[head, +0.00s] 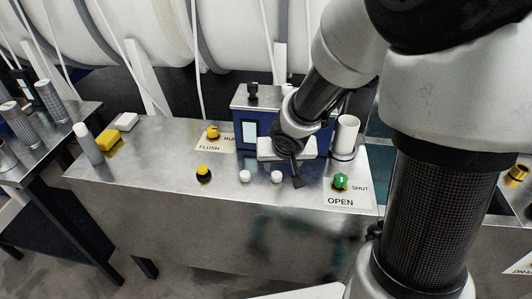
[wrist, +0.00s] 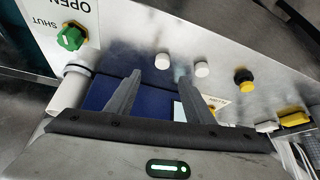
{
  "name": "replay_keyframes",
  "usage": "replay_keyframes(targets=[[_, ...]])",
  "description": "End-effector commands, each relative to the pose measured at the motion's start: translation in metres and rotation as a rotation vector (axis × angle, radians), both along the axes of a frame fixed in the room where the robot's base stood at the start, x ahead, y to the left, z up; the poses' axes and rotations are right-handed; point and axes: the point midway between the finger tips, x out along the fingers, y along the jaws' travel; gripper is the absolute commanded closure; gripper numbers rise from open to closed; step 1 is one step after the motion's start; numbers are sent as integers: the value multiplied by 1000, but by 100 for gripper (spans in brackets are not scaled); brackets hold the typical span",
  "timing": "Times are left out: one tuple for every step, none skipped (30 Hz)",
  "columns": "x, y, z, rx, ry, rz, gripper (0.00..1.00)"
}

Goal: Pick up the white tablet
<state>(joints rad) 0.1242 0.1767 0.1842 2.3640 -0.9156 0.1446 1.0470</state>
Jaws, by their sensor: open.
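Two small round white tablets stand near the front edge of the metal bench: the left one (head: 244,175) and the right one (head: 277,176). In the wrist view the right one (wrist: 162,61) lies just beyond my fingertips, and the left one (wrist: 202,69) is to its right. My gripper (head: 297,181) is open and hangs above the bench, just right of the right tablet in the head view. In the wrist view both fingers (wrist: 158,78) are apart with nothing held between them. How high the fingertips are above the bench is hard to tell.
A green knob (head: 340,181) and a white cup (head: 346,136) stand to the right. A blue box (head: 249,132) is behind my gripper. A yellow-topped black button (head: 204,174) is left of the tablets. A yellow block (head: 108,139) and a white block (head: 126,121) lie farther left.

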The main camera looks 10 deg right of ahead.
Motion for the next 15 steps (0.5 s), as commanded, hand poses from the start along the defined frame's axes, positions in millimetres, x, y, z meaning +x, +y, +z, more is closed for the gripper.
replay_keyframes(targets=[[5, 0, -17, 0, 2, 2, 52], [8, 0, -21, 0, 2, 1, 52], [12, -1, -27, -1, 1, 2, 52], [14, -1, -30, 0, 1, 1, 52], [16, -2, -33, 0, 1, 1, 52], [19, -2, -36, 0, 1, 1, 52], [20, -2, -38, 0, 1, 0, 52], [21, -2, -39, 0, 1, 1, 52], [22, -2, -40, 0, 0, 1, 52], [23, -2, -40, 0, 0, 1, 52], [24, -2, -42, -1, -1, 1, 52], [25, -2, -45, 0, 0, 0, 52], [26, -2, -48, 0, 0, 1, 52], [28, -1, -52, -1, 0, 2, 52], [30, 0, -59, -1, 2, 2, 52]])
